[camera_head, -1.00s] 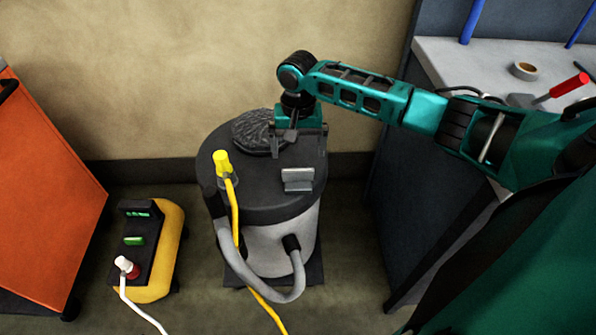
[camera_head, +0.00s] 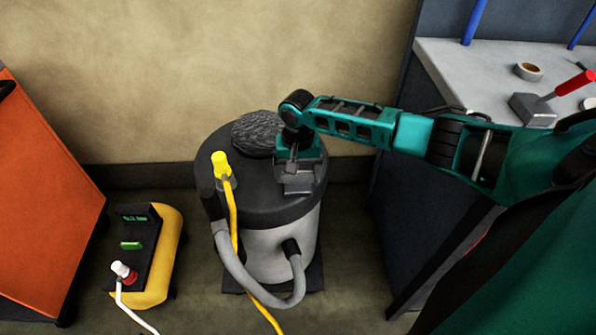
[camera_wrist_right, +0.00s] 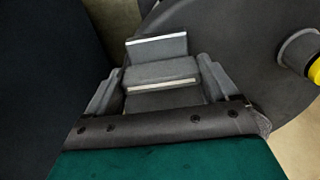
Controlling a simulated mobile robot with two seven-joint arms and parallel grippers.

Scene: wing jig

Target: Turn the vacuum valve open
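The grey drum vacuum (camera_head: 275,250) stands on the floor, with a dark round lid (camera_head: 262,205). A grey stepped fitting (camera_wrist_right: 160,72) sits on the lid; it looks like the valve handle, but no marking shows. My right gripper (camera_head: 298,182) points down at this fitting and partly hides it in the head view. In the right wrist view the gripper (camera_wrist_right: 160,85) is open, one finger on each side of the fitting. I cannot tell whether either finger touches it. My left gripper is not in view.
A yellow plug (camera_head: 221,166) with a yellow cable stands on the lid, left of the gripper. A dark ribbed lump (camera_head: 256,133) lies behind. A yellow-black box (camera_head: 152,255) and an orange cabinet (camera_head: 40,200) are left; a workbench (camera_head: 450,70) is right.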

